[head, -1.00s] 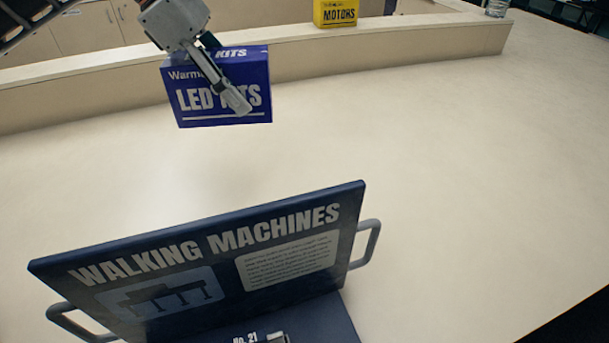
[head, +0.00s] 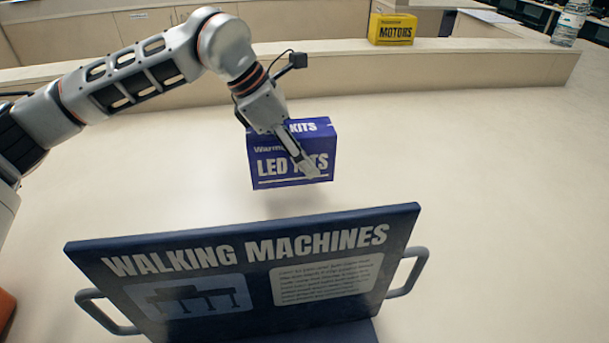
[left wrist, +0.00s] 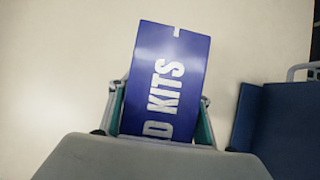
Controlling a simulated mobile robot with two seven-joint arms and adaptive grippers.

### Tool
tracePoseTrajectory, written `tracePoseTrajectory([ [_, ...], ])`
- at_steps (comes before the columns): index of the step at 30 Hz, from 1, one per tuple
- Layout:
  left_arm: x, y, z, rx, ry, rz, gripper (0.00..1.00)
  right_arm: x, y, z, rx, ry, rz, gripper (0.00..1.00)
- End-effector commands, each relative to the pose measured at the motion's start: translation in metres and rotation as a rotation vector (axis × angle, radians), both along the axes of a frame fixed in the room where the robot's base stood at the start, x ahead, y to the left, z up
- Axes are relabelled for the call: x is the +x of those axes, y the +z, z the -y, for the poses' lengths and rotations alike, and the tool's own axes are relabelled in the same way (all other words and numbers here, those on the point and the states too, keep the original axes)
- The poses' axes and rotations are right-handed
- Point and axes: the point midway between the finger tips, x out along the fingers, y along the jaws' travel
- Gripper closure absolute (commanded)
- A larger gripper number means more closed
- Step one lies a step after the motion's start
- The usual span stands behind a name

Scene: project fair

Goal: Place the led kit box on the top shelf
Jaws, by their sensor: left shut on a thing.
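The led kit box (head: 272,168) is blue with white "LED KITS" lettering. In the head view it hangs above the pale surface, in front of a long raised ledge. My left gripper (head: 308,168) is shut on it, with one finger across its front face. In the left wrist view the box (left wrist: 172,70) sits between the two fingers (left wrist: 160,115). The long raised ledge (head: 200,97) along the back has a flat top; I cannot tell whether it is the top shelf. My right gripper is not in view.
A blue "WALKING MACHINES" board (head: 250,240) with grey side handles stands in the foreground, nearer than the box. A yellow "MOTORS" box (head: 392,30) and a clear bottle (head: 570,22) stand on the ledge at the right. The ledge top left of the yellow box is clear.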

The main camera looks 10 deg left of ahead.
Motion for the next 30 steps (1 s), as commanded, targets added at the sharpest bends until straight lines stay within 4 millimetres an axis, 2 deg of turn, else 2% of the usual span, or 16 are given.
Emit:
tracePoseTrajectory([
  [8, 0.000, -0.019, 0.000, -0.002, -0.001, 0.001, 0.82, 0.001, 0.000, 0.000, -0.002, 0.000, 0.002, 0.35],
  [15, 0.000, -0.053, 0.000, -0.002, -0.001, -0.001, 0.82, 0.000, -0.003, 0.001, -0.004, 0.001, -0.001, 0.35],
  [27, 0.000, -0.058, 0.000, -0.001, -0.001, 0.002, 0.82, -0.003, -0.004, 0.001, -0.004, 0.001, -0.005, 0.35],
  [28, 0.000, -0.058, 0.000, -0.001, 0.000, 0.002, 0.44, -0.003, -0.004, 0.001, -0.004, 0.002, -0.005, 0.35],
  [29, 0.000, -0.058, 0.000, -0.001, 0.000, 0.002, 0.36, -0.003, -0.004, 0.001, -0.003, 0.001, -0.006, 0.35],
  [30, 0.000, -0.058, 0.000, -0.001, 0.000, 0.002, 0.35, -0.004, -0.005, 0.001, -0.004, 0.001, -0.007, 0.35],
])
